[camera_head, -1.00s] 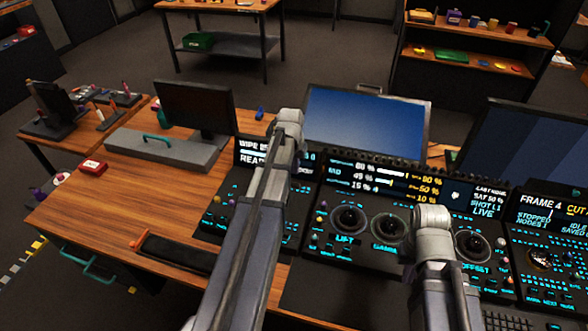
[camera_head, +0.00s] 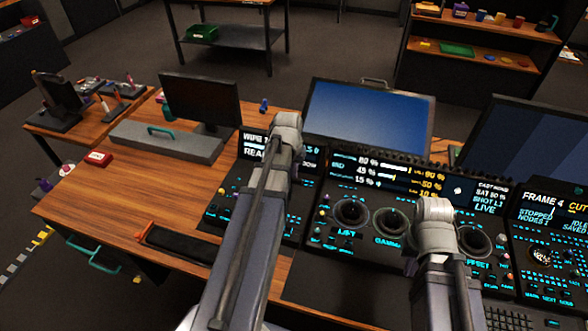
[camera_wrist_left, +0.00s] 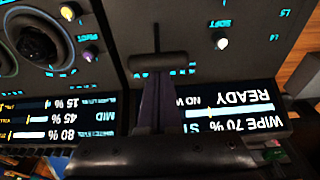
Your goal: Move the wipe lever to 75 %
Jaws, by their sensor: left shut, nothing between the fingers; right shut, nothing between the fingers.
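The wipe lever (camera_wrist_left: 158,62) shows in the left wrist view as a dark T-shaped handle on a slot in the black panel. The wipe display (camera_wrist_left: 232,108), upside down there, reads WIPE 70 % and READY. My left gripper (camera_wrist_left: 156,78) is shut and empty, its purple-grey fingers reaching to the handle's edge; whether they touch it I cannot tell. In the head view my left wrist (camera_head: 287,125) hides the lever and part of the wipe display (camera_head: 256,144). My right gripper is mostly hidden behind its wrist (camera_head: 436,228), over the trackball panel.
Trackballs (camera_head: 352,213) and a levels display (camera_head: 385,175) sit right of my left arm. A white knob (camera_wrist_left: 222,42) and a yellow knob (camera_wrist_left: 67,12) stand near the lever. Monitors (camera_head: 368,118) rise behind the panel. The wooden desk (camera_head: 150,195) at left has free room.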

